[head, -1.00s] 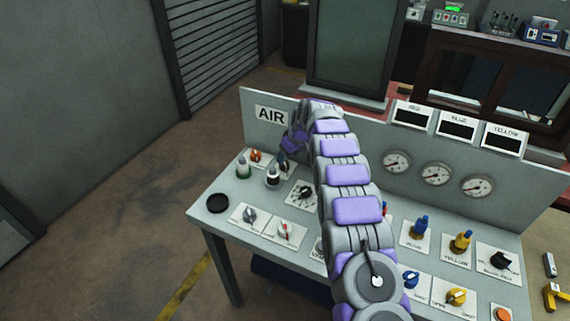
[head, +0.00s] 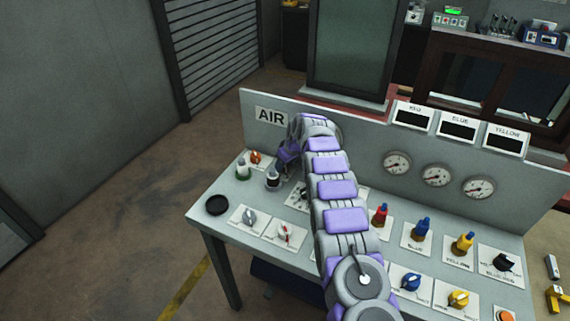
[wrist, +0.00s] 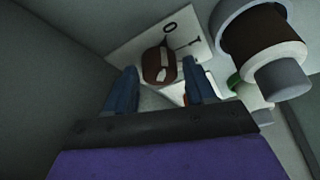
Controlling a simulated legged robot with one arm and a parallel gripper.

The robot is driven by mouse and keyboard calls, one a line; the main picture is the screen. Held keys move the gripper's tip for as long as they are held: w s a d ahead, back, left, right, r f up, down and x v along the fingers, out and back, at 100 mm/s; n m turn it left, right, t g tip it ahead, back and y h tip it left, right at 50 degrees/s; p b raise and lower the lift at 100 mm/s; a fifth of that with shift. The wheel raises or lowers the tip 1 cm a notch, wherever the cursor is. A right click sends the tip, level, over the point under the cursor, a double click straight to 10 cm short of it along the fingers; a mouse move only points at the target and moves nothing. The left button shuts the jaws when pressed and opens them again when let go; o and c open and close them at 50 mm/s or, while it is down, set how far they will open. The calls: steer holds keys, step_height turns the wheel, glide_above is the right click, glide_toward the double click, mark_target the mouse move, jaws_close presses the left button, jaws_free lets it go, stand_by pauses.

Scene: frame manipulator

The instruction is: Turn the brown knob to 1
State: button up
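The brown knob (wrist: 158,66) shows in the wrist view, on a white plate (wrist: 130,43) marked 0 and 1, with a light mark on its face. My gripper (wrist: 161,66) is open, with one blue finger on each side of the knob. Small gaps seem to show between fingers and knob; contact is not clear. In the head view my gripper (head: 286,161) is at the back left of the panel table, under the AIR sign, and the brown knob is not clearly visible behind it.
A dark-banded grey cylinder (wrist: 262,45) stands close right of the knob in the wrist view. The upright AIR panel (head: 271,117) is just behind. Several other knobs fill the table.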

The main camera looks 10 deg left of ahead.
steer(key=c, duration=0.8)
steer(key=shift+r+m+p, duration=0.1)
steer(key=shift+m+p, duration=0.4)
steer(key=shift+p, duration=0.1)
steer(key=shift+r+m+t+h+p, duration=0.1)
steer(key=shift+m+t+h+p, duration=0.2)
steer(key=shift+m+p, duration=0.4)
steer(key=shift+s+a+m+p, duration=0.15)
steer(key=shift+m+p, duration=0.45)
steer(key=shift+p, duration=0.3)
steer(key=shift+m+t+h+p, duration=0.4)
steer(key=shift+m+h+p, duration=0.2)
steer(key=shift+m+p, duration=0.45)
steer(key=shift+f+m+h+p, duration=0.15)
steer(key=shift+m+h, duration=0.1)
steer(key=shift+m, duration=0.55)
steer(key=shift+f+m+h+p, duration=0.15)
steer(key=shift+m+h, duration=0.1)
steer(key=shift+m, duration=0.5)
steer(key=shift+r, duration=0.1)
steer(key=shift+a, duration=0.1)
